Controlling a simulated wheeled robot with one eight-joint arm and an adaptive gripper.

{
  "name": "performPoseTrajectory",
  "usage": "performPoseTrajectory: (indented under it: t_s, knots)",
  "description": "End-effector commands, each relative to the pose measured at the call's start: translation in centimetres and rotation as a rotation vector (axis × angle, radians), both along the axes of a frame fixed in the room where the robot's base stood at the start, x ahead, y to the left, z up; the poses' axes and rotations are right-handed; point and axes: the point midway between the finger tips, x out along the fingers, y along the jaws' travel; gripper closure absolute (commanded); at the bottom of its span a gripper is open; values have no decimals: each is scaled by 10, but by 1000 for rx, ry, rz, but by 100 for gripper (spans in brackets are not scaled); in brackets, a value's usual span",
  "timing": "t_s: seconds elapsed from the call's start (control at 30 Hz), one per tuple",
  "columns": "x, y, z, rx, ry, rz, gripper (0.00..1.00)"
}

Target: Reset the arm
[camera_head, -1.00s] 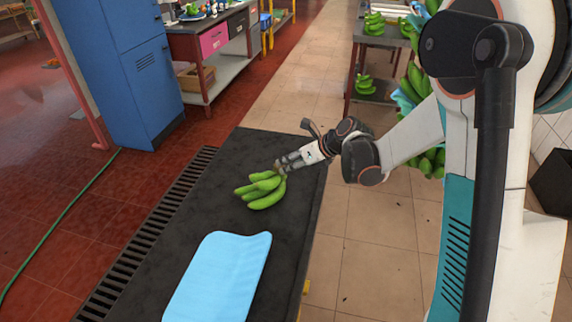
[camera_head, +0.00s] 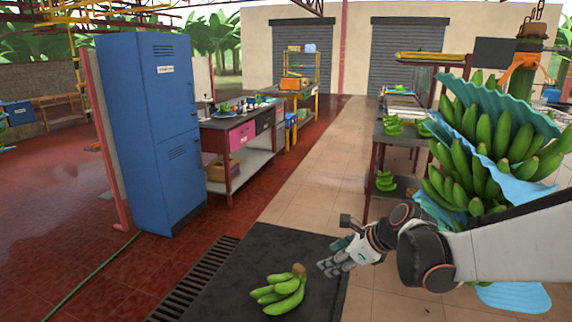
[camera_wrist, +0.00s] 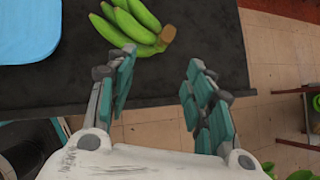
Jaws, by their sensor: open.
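My gripper (camera_head: 334,262) is open and empty, above the right edge of the dark table in the head view. In the wrist view my gripper (camera_wrist: 158,82) shows both teal-padded fingers spread apart with nothing between them. A small bunch of green bananas (camera_head: 281,291) lies on the dark table (camera_head: 262,250), left of my gripper and apart from it. The bunch also shows in the wrist view (camera_wrist: 140,22), beyond the fingers, with its cut stem end towards the right.
A large hanging banana stem (camera_head: 472,150) with blue sheets (camera_head: 497,105) stands right, close to my arm. A blue locker (camera_head: 152,130) and a workbench (camera_head: 240,145) stand left. A rack with bananas (camera_head: 400,135) is behind. A blue sheet (camera_wrist: 28,30) lies on the table.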

Motion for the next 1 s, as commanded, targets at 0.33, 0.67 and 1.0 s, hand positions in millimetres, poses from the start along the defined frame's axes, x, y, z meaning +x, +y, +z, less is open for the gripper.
performPoseTrajectory:
  t_s: [0.33, 0.67, 1.0]
  knots:
    - [-88, -14, 44, -510, -283, 506, 52]
    - [-170, -34, 60, -983, -475, 1047, 52]
    - [-235, -56, 56, -1375, -574, 1582, 52]
